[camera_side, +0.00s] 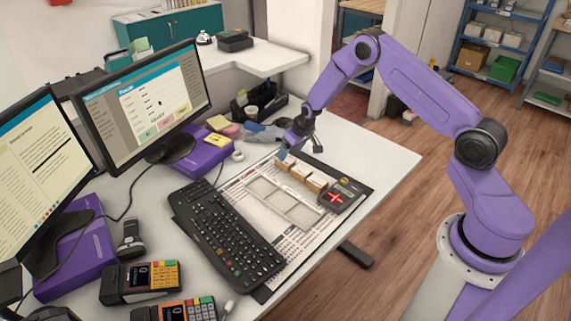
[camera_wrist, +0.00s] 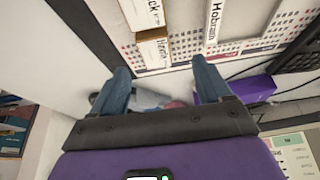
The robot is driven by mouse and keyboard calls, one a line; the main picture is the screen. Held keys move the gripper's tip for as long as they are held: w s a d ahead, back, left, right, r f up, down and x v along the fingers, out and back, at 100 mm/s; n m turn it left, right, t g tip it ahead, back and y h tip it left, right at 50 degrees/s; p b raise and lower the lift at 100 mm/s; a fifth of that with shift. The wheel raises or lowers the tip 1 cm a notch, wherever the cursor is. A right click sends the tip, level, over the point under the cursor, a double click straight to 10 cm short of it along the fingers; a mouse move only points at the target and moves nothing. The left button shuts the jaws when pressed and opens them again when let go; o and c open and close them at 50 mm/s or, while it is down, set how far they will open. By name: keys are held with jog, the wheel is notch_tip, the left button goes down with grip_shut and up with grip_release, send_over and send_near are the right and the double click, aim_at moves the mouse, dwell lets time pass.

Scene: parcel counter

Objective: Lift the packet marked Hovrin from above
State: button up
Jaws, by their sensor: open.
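Three small tan packets with pale tops stand in a row on the printed mat (camera_side: 245,192) in the side view: a far packet (camera_side: 283,165), a middle packet (camera_side: 300,171) and a near packet (camera_side: 316,183). Their print is too small to read there. In the wrist view, a packet with a brown side (camera_wrist: 153,35) and another packet (camera_wrist: 143,14) lie beyond my fingers.
A black keyboard (camera_side: 230,232) lies left of the mat. A dark device with a red cross (camera_side: 340,197) stands beside the near packet. Pale empty frames (camera_side: 284,200) are marked on the mat. A purple box (camera_side: 205,152) and monitors stand left. The counter's right side is clear.

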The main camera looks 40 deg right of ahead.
aim_at(287, 161)
jog(key=shift+d+x, duration=0.2)
jog(key=shift+x, duration=1.45)
jog(key=shift+d+x, duration=0.15)
jog(key=shift+x, duration=1.5)
jog(key=shift+c, duration=0.3)
jog(key=c, duration=1.1)
jog(key=shift+c, duration=0.2)
jog(key=shift+r, duration=0.8)
jog(key=s+a+r, duration=0.2)
jog(key=s+r, duration=0.9)
jog(key=s, duration=0.3)
jog(key=shift+a+r, duration=0.2)
jog(key=shift+a, duration=0.05)
